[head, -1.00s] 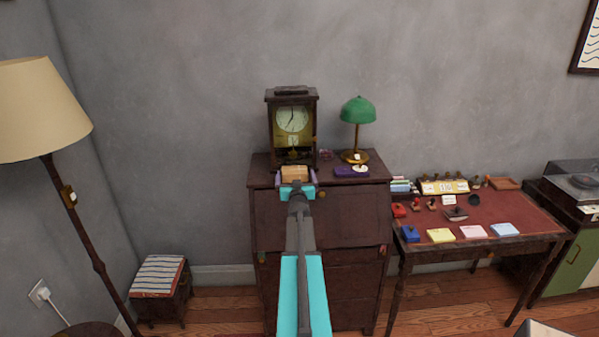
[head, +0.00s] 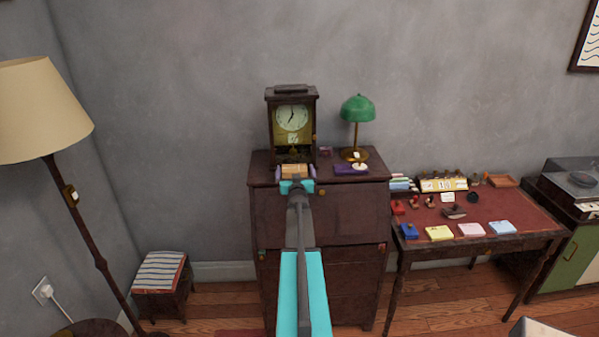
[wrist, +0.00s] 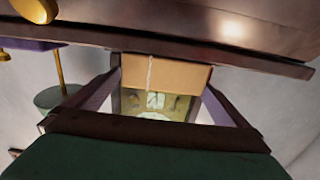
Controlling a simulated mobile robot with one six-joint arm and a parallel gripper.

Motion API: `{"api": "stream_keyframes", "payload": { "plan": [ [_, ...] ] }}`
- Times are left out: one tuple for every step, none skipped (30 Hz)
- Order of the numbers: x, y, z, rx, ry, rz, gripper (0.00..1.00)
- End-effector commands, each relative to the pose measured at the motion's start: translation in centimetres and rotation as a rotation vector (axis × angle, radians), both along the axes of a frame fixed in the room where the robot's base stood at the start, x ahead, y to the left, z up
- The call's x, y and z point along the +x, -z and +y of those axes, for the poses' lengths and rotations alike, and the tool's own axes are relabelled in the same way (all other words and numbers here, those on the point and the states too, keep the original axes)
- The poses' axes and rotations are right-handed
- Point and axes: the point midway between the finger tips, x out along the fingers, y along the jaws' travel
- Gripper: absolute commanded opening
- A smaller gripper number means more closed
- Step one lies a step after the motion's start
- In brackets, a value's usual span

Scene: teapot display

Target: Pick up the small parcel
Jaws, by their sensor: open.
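The small parcel (head: 294,169) is a light brown box with a pale string, on top of the dark wooden cabinet (head: 346,210), in front of the clock (head: 291,122). My gripper (head: 296,174) is open at the cabinet's front edge, with its purple fingers on either side of the parcel in the picture. In the wrist view, the parcel (wrist: 165,74) shows between the two fingers (wrist: 158,105), with gaps at its sides. Whether the fingertips reach past its front face is unclear. My forearm and palm hide the cabinet front below it.
A green lamp (head: 357,110) and a purple item (head: 350,169) with a white object on it stand right of the clock. A desk (head: 488,212) with stamps and coloured pads is farther right. A floor lamp (head: 37,105) and striped stool (head: 159,270) are left.

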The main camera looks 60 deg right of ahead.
Motion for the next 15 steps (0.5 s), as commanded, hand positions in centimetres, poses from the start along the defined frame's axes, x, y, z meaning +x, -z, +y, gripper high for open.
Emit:
{"api": "stream_keyframes", "payload": {
  "plan": [
    [0.01, -0.01, 0.01, 0.0, 0.0, 0.0, 1.0],
    [0.02, -0.01, 0.01, 0.0, 0.0, 0.0, 1.0],
    [0.02, -0.02, 0.01, 0.0, 0.0, 0.0, 0.98],
    [0.02, -0.02, 0.01, 0.0, 0.0, 0.0, 0.93],
    [0.02, -0.02, 0.01, 0.0, 0.0, 0.0, 0.88],
    [0.02, -0.01, 0.01, 0.0, 0.0, 0.0, 0.81],
    [0.02, -0.01, 0.01, 0.0, 0.0, 0.0, 0.76],
    [0.02, -0.01, 0.01, 0.0, 0.0, 0.0, 0.71],
    [0.02, -0.01, 0.01, 0.0, 0.0, 0.0, 0.65],
    [0.02, -0.01, 0.01, 0.0, 0.0, 0.0, 0.59],
    [0.02, -0.1, 0.02, -0.002, 0.0, -0.001, 0.58],
    [0.02, -0.1, 0.02, -0.002, 0.0, -0.001, 0.58],
    [0.02, -0.09, 0.02, -0.002, 0.0, -0.001, 0.58],
    [0.02, -0.09, 0.02, -0.001, 0.0, -0.001, 0.58],
    [0.02, -0.09, 0.02, -0.001, 0.0, -0.001, 0.58]
  ]
}}
